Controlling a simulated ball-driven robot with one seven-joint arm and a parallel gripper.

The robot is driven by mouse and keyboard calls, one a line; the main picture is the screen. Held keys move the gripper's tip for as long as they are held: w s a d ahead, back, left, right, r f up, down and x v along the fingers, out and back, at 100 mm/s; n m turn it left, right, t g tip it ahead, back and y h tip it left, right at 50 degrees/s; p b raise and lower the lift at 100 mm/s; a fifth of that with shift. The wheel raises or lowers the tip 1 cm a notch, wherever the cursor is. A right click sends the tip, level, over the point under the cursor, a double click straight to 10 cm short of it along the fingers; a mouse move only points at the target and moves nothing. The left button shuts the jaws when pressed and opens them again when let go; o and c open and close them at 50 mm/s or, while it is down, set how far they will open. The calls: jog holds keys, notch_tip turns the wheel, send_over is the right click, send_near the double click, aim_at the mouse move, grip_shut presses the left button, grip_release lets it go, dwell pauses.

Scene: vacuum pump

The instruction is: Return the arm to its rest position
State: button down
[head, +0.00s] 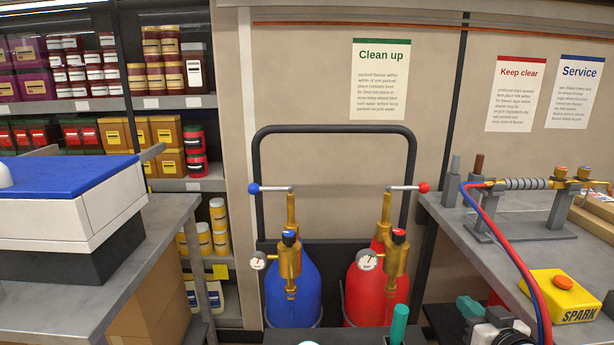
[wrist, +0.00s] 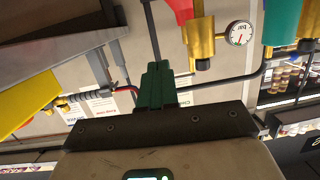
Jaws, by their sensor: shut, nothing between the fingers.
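My gripper (wrist: 156,70) shows in the wrist view with its two dark green fingers shut together and nothing between them. The fingers appear clear of the things behind them. Beyond them the wrist view shows a gold valve fitting (wrist: 200,35) with a round pressure gauge (wrist: 240,34) and part of a red body (wrist: 180,8). In the head view I cannot clearly make out the gripper; a teal upright piece (head: 399,324) and a second teal piece (head: 469,307) stand at the bottom edge. I cannot tell what they belong to.
A blue cylinder (head: 293,300) and a red cylinder (head: 362,301) stand in a black-framed trolley (head: 257,185). A grey bench (head: 455,233) at right holds a torch rig (head: 525,184) and a yellow SPARK box (head: 560,297). A left bench (head: 165,225) carries a blue-topped machine (head: 65,182).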

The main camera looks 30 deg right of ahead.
jog(key=s+a+f+n+g+y+p, duration=0.1)
jog(key=a+f+n+g+y, duration=0.15)
jog(key=a+f, duration=0.5)
jog(key=s+a+f+n+g+y+p, duration=0.1)
jog(key=a+f+g+y, duration=0.3)
jog(key=a, duration=0.6)
jog(key=s+a+f+n+g, duration=0.1)
jog(key=s+a+f+g, duration=0.2)
jog(key=s, duration=0.4)
jog(key=s+a+f+n+g+p, duration=0.1)
jog(key=s+a+f+g, duration=0.2)
jog(key=s+a, duration=0.3)
jog(key=shift+s+f+y, duration=0.3)
jog(key=shift+s+y, duration=0.05)
jog(key=shift+s, duration=0.2)
jog(key=shift+a+g, duration=0.1)
jog(key=shift+g, duration=0.15)
